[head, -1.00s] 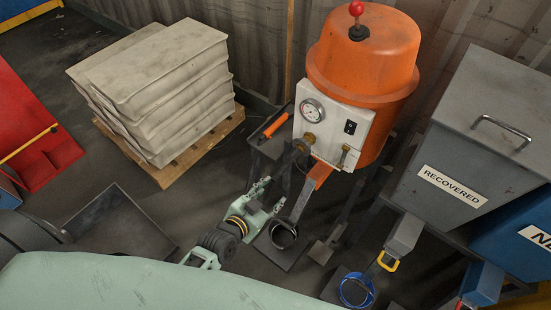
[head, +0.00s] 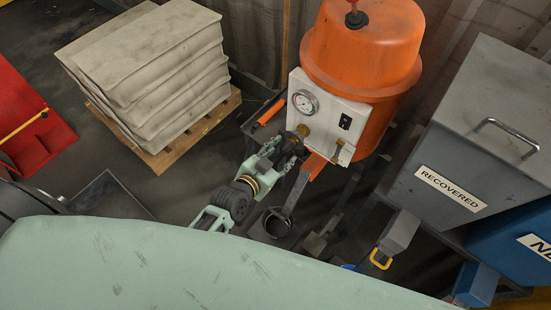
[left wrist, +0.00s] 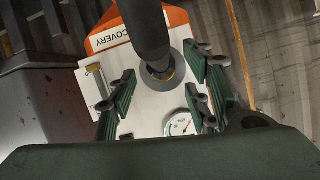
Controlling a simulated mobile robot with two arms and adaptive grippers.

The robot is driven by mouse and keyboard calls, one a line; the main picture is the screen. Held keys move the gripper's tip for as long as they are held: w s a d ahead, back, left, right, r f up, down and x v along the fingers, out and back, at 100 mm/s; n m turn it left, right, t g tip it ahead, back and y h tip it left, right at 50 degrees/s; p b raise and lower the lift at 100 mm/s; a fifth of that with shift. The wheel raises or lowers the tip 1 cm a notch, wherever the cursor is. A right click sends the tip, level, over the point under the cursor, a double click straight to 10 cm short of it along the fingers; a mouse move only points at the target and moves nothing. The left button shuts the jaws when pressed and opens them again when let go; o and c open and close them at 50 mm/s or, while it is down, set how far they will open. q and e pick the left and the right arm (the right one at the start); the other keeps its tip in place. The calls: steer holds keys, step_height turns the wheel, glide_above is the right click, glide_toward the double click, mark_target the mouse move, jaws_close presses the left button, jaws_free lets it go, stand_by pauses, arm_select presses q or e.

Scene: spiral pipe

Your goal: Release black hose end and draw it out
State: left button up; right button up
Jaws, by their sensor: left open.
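The black hose (left wrist: 147,30) in the left wrist view runs from the top edge to a round grey collar with a brass ring at the white panel (left wrist: 150,108). The hose end lies between the spread green fingers of my left gripper (left wrist: 160,92), which is open, with gaps on both sides. In the head view my left gripper (head: 279,152) is close to the front of the white panel (head: 318,118), below the pressure gauge (head: 306,102). The hose end is hard to make out there. My right gripper is not in view.
The orange drum (head: 364,55) stands behind the panel. A black bucket (head: 276,225) sits below it. The grey RECOVERED bin (head: 470,130) and a blue bin (head: 515,235) stand at right. Stacked pale sacks (head: 145,60) are on a pallet at left.

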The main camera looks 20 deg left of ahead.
mark_target(284, 152)
arm_select(q)
steer(key=x, duration=0.2)
steer(key=shift+w+d+f, duration=0.15)
steer(key=shift+w, duration=0.1)
steer(key=shift+w+f, duration=0.15)
steer(key=shift+w, duration=0.15)
steer(key=shift+w+d, duration=0.1)
steer(key=shift+w, duration=0.1)
jaws_close()
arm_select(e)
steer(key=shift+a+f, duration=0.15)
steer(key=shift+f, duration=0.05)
arm_select(q)
steer(key=shift+s, duration=0.15)
steer(key=shift+s+a+p, duration=0.2)
steer(key=shift+s+a, duration=0.05)
steer(key=shift+s, duration=0.3)
steer(key=shift+s+a+p, duration=0.2)
steer(key=shift+s, duration=0.35)
steer(key=shift+s+a+p, duration=0.25)
steer(key=shift+s+a, duration=0.05)
steer(key=shift+s, duration=0.4)
steer(key=shift+s+a+p, duration=0.2)
steer(key=shift+s+a, duration=0.05)
steer(key=shift+s, duration=0.45)
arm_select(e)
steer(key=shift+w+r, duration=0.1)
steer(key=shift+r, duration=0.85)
